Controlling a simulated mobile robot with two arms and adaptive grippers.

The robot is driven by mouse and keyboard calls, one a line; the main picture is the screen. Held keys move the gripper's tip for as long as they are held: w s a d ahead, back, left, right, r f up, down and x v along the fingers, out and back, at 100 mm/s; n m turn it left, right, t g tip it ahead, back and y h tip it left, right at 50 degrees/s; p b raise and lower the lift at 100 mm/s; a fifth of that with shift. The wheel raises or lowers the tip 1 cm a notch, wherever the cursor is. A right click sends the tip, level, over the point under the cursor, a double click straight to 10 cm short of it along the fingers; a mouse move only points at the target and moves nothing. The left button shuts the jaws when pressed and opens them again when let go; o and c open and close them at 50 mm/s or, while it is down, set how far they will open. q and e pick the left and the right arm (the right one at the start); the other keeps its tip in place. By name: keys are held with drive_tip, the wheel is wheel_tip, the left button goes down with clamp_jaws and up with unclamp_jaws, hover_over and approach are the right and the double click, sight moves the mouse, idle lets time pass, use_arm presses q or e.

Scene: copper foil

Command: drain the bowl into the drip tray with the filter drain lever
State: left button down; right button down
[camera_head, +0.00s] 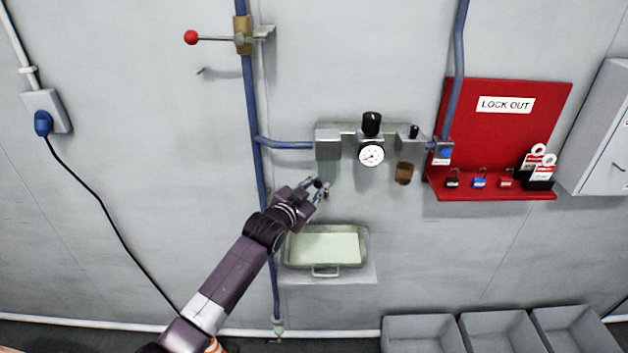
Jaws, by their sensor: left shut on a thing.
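My left gripper (318,188) reaches up from the bottom left and is shut just below the left grey block (328,143) of the wall-mounted air unit. What it grips is small and mostly hidden by the fingers; its place under the block fits the filter drain lever. The filter bowl cannot be made out clearly there. The drip tray (291,258) sits on a ledge below the gripper, with a pale green inside and a front handle. My right gripper is not in view.
A gauge (371,155) and an amber bowl (404,173) are right of the gripper. A blue pipe (251,100) runs down beside my arm, with a red-knobbed lever (192,37) above. A red lockout board (500,125) is at right. Grey bins (420,330) stand below.

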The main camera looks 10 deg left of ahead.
use_arm(q)
drive_tip(key=shift+s+f, duration=0.15)
drive_tip(key=shift+f, duration=0.4)
drive_tip(key=c, duration=1.9)
unclamp_jaws()
drive_tip(key=shift+a, duration=0.1)
drive_tip(key=shift+c, duration=0.2)
drive_tip(key=shift+o, duration=0.9)
drive_tip(key=shift+r, duration=0.3)
drive_tip(key=v, duration=1.2)
drive_tip(key=shift+c, duration=0.3)
